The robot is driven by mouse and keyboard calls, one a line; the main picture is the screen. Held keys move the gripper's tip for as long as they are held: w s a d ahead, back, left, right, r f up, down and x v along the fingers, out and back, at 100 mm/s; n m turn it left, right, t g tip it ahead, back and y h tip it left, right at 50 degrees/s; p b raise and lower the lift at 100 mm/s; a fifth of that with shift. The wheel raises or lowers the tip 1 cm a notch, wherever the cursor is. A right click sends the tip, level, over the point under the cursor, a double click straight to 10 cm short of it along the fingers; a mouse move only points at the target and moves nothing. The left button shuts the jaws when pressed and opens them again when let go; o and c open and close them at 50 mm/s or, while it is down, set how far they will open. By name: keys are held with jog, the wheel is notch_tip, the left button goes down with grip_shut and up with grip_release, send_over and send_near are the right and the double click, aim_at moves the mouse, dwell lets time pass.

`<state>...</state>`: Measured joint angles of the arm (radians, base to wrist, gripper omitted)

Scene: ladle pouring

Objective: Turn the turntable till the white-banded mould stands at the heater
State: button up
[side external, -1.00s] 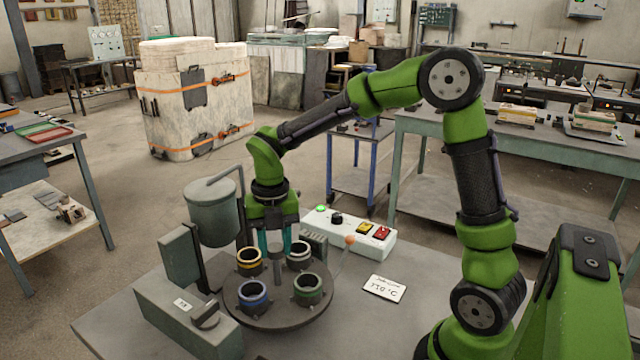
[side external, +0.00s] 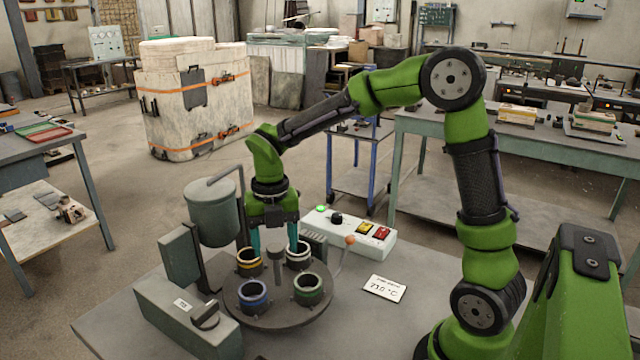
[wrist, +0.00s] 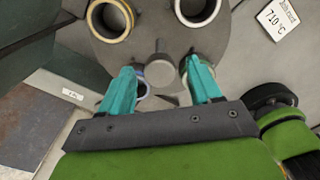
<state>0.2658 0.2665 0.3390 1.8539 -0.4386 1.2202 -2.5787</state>
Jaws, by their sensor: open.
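The round grey turntable (side external: 276,315) carries moulds around a central post (side external: 276,262). The white-banded mould (side external: 298,256) is at the back right, the yellow-banded mould (side external: 249,262) at the back left, the blue-banded one (side external: 253,295) at the front left and the green-banded one (side external: 308,288) at the front right. My gripper (side external: 275,243) is open and empty, its teal fingers spread wide on either side of the post's line. In the wrist view the post (wrist: 159,66) lies between and ahead of the fingertips (wrist: 160,75). Which fixture is the heater I cannot tell.
A grey tank (side external: 213,212) stands left of the turntable, with a labelled grey box (side external: 185,310) in front of it. A card reading 710 °C (side external: 385,288) lies at the right.

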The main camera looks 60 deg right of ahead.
notch_tip(320, 180, up, 16)
jog(key=shift+r, duration=0.25)
dwell(0.3)
jog(key=s+f+m+t, duration=0.2)
jog(key=s+m, duration=0.3)
jog(key=m, duration=0.5)
jog(key=s+a+f+m+t+y, duration=0.1)
jog(key=s+m, duration=0.4)
jog(key=m, duration=0.5)
jog(key=s+a+f+m+t+y, duration=0.1)
jog(key=s+f+m+t, duration=0.2)
jog(key=m, duration=0.8)
jog(key=shift+s+a+f+t, duration=0.2)
jog(key=shift+s+t, duration=0.4)
jog(key=shift+s, duration=0.35)
